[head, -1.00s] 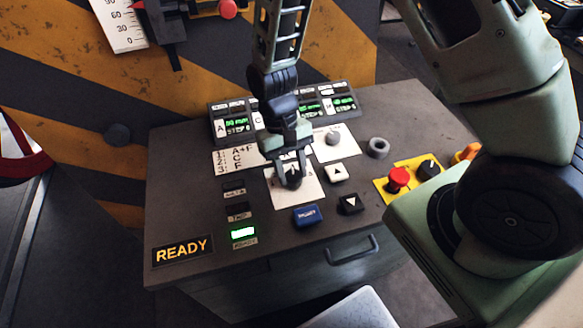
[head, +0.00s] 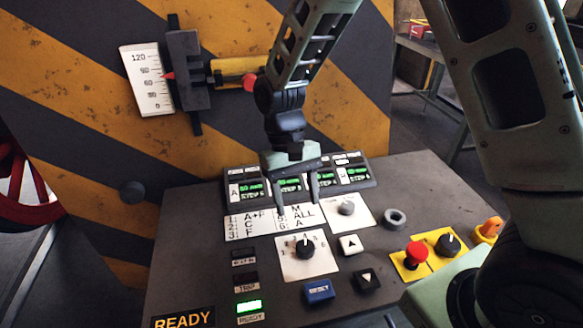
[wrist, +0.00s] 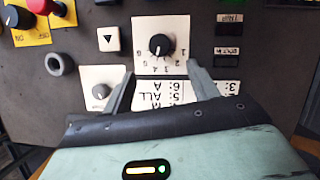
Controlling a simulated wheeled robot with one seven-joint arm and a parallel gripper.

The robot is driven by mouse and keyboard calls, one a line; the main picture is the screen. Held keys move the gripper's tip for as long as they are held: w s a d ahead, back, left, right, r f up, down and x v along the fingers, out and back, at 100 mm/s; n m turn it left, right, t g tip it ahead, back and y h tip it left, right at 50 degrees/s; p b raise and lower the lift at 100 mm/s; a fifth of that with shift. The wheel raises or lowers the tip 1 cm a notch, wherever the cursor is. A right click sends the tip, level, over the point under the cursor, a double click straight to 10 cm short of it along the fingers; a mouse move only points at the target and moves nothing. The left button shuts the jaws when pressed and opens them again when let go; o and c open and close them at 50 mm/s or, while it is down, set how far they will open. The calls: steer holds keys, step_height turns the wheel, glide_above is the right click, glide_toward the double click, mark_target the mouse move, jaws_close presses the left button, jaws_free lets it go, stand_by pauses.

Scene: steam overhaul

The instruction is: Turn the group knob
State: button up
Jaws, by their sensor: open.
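The group knob is likely the black knob (head: 305,247) on a white plate marked with numbers, in the middle of the console. In the wrist view the black knob (wrist: 161,45) sits upper centre, just beyond the fingertips. Its small white mark is too small to read surely against the numbers. My gripper (head: 299,200) is open and empty, above and behind the knob, over the white list card (head: 250,228). In the wrist view its two fingers (wrist: 161,73) are spread apart, with the knob clear of them.
A grey knob (head: 347,208), arrow buttons (head: 350,244), a blue reset button (head: 319,291) and a red button (head: 416,254) crowd the console. The row of green displays (head: 290,184) stands behind. A lit green READY lamp (head: 249,307) is at lower left.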

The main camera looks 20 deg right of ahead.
steer(key=v, duration=0.7)
steer(key=shift+b, duration=0.3)
steer(key=shift+r, duration=0.1)
steer(key=s+a+n+t, duration=0.2)
steer(key=s+a+n, duration=0.1)
steer(key=s, duration=0.7)
steer(key=s+a+r+n+t, duration=0.1)
steer(key=s+a+n+t, duration=0.1)
steer(key=s, duration=0.8)
steer(key=a+n, duration=0.1)
steer(key=n, duration=0.1)
steer(key=shift+s+a+r+n+y, duration=0.15)
steer(key=shift+s+n+y, duration=0.15)
steer(key=shift+n, duration=0.1)
